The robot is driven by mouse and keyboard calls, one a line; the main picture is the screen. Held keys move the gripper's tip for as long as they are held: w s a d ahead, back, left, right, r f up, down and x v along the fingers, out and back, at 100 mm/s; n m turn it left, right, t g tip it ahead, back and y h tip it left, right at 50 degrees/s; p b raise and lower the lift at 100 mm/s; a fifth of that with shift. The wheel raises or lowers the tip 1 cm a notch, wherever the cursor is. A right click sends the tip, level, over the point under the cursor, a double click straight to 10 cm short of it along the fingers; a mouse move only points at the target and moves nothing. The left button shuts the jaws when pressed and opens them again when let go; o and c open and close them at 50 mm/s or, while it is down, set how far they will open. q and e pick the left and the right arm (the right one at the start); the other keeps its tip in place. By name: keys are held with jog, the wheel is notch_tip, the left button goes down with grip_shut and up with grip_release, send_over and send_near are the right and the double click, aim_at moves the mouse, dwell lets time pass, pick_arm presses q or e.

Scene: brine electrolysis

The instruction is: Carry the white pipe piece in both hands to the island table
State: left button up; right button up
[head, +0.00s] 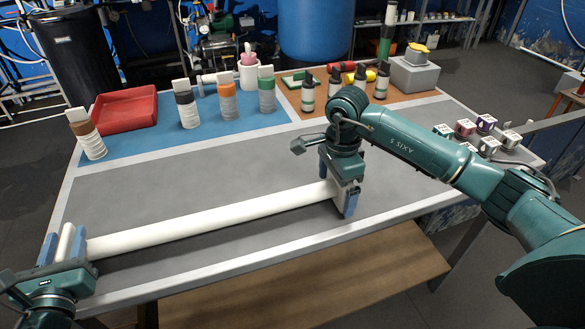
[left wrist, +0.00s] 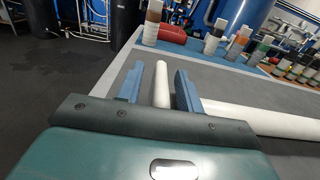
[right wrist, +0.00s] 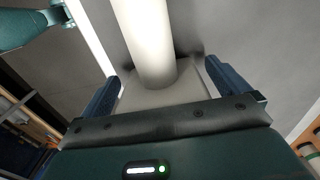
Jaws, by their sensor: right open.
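The white pipe piece (head: 210,218) stretches across the front of the grey-topped table, with a short stub (left wrist: 161,84) at its left end. My left gripper (head: 63,246) has its blue fingers on either side of this stub. In the left wrist view (left wrist: 158,88) narrow gaps show between the fingers and the stub, so it looks open. My right gripper (head: 345,196) is open around the pipe's right end. In the right wrist view the pipe (right wrist: 150,42) runs between the fingers with wide gaps on both sides. The far right end is partly hidden by the gripper.
The table (head: 130,188) holds a red tray (head: 124,108), several capped bottles (head: 186,106) and dark dropper bottles (head: 307,96) along its back. Small boxes (head: 465,128) stand at the right, beyond my right arm. The grey middle strip is clear. A wooden lower shelf (head: 330,275) lies beneath.

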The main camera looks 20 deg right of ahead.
pick_arm(q)
jog(key=shift+s, duration=0.1)
pick_arm(e)
jog(key=shift+w+r, duration=0.1)
jog(key=shift+r, duration=0.4)
pick_arm(q)
jog(key=s, duration=1.1)
jog(key=shift+s, duration=0.4)
pick_arm(e)
notch_tip(320, 180, up, 11)
jog(key=shift+r, duration=0.1)
